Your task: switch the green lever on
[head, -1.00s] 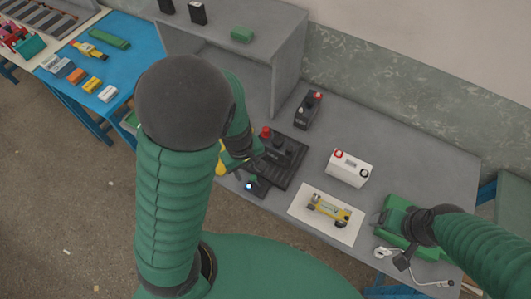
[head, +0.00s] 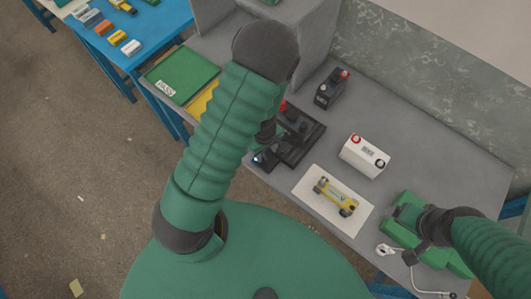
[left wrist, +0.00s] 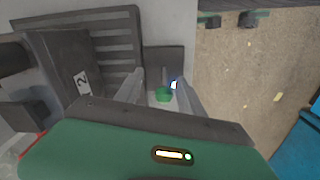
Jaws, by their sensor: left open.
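The green lever (left wrist: 163,95) shows as a small green knob on a dark switch box (left wrist: 163,62) in the left wrist view. My left gripper (left wrist: 158,80) is open, with one pale finger on each side of the lever; I cannot tell whether either touches it. A small bluish-white light glows beside the right finger. In the head view the switch box (head: 260,161) sits at the table's front edge, partly behind my left arm, and the lever is hidden. My right gripper (head: 409,214) is over a green case at the right; its fingers cannot be made out.
A white battery (head: 364,155), a black battery (head: 331,90) and a yellow cell pack on a white sheet (head: 355,219) stand on the grey table. A white plug and cable (head: 388,251) lie near the right front edge.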

